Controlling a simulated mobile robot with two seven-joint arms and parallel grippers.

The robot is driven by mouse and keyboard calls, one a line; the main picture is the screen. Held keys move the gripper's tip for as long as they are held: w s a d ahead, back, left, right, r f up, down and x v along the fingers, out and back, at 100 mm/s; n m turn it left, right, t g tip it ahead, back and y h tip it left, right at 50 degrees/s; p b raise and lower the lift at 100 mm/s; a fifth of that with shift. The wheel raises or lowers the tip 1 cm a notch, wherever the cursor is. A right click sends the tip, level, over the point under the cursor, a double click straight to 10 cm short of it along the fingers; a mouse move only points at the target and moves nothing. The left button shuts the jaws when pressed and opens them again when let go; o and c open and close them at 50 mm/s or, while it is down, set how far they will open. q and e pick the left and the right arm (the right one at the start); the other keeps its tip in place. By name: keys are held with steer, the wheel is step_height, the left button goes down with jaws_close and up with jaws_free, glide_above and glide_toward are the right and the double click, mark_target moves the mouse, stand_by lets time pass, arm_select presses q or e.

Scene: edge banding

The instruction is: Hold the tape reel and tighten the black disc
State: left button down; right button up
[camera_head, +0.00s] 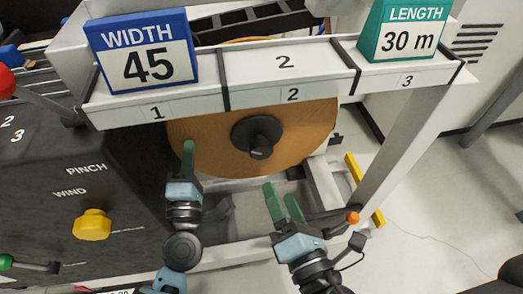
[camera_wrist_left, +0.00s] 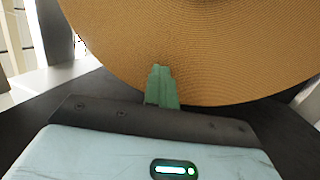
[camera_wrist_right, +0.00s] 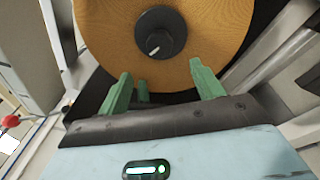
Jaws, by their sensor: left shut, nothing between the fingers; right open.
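The tape reel (camera_head: 205,145) is a large brown disc standing upright below the shelf; it also fills the top of the left wrist view (camera_wrist_left: 210,50). The black disc (camera_head: 245,130) with a protruding knob sits at the reel's centre; the right wrist view shows it (camera_wrist_right: 160,33) with a white mark. My left gripper (camera_head: 188,150) is shut and empty, its green fingertips at the reel's lower left edge; whether they touch it I cannot tell. My right gripper (camera_head: 283,195) is open and empty, below and right of the black disc, fingers pointing up toward the reel.
A white shelf (camera_head: 275,65) with numbered sections spans above the reel, bearing a blue WIDTH 45 sign (camera_head: 145,50) and a green LENGTH 30 m sign (camera_head: 408,30). A dark panel with a yellow knob (camera_head: 91,224) stands left. An orange-tipped lever (camera_head: 352,218) is right of my right gripper.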

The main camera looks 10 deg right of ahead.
mark_target(261, 154)
steer(key=w, duration=0.4)
steer(key=w+a, duration=0.1)
steer(key=w, duration=0.7)
steer(key=shift+a, duration=0.35)
steer(key=shift+r, duration=0.1)
steer(key=c, duration=1)
